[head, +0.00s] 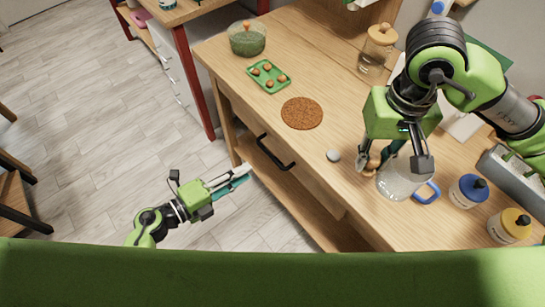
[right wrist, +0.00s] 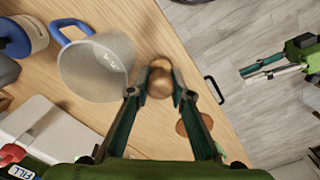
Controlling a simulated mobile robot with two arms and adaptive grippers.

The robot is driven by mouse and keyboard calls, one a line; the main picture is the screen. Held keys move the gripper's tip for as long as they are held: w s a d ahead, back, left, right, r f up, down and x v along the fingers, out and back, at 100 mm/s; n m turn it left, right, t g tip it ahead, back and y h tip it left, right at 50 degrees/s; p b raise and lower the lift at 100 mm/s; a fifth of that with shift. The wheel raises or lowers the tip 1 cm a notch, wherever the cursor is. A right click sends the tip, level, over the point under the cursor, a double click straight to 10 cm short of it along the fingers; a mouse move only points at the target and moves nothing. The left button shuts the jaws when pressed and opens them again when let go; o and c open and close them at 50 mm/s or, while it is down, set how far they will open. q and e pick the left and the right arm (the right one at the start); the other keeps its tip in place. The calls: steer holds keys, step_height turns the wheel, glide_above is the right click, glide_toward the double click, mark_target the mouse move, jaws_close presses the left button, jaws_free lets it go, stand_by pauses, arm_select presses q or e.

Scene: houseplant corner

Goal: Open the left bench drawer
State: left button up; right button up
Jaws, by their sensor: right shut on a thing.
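The left bench drawer (head: 303,182) has a plain wooden front under the bench top and looks shut. Its black bar handle (head: 275,152) also shows in the right wrist view (right wrist: 214,90). My left gripper (head: 246,174) is low over the floor, left of the handle and apart from it, pointing towards the bench. My right gripper (head: 375,163) is shut on a brown rounded thing (right wrist: 159,80), above the bench top beside a clear jug (head: 398,180) with a blue handle.
On the bench are a green tray (head: 257,73) with brown round things, a round cork-coloured mat (head: 302,113), a lidded green bowl (head: 247,43), a grey pebble-like thing (head: 333,156), and blue (head: 468,190) and yellow (head: 509,226) jars. Floor (head: 100,120) before the drawer is mostly clear.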

mark_target(273, 156)
arm_select(q)
steer(key=x, duration=1.1)
steer(key=shift+w+d, duration=0.1)
steer(key=shift+p, duration=0.3)
jaws_close()
